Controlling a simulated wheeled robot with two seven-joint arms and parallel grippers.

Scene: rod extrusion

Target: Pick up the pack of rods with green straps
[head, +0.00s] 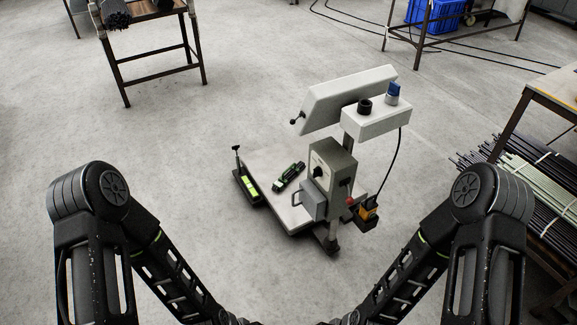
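A short dark object with green bands (288,177) lies on the pale platform of the wheeled machine; it is too small to tell whether it is a pack of rods. At the right edge lie long dark rods (482,165), with a pale green bundle of rods (535,182) among them. Pale straps cross these rods; I cannot make out a clearly green strap. Both my arms reach down to the bottom edge, and neither gripper shows in the frame.
The wheeled machine (333,165) stands on open concrete floor ahead. A brown-legged table (155,75) is at top left with dark rod ends (118,19) on it. A blue crate (436,14) sits by a table at top right. Cables cross the floor there.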

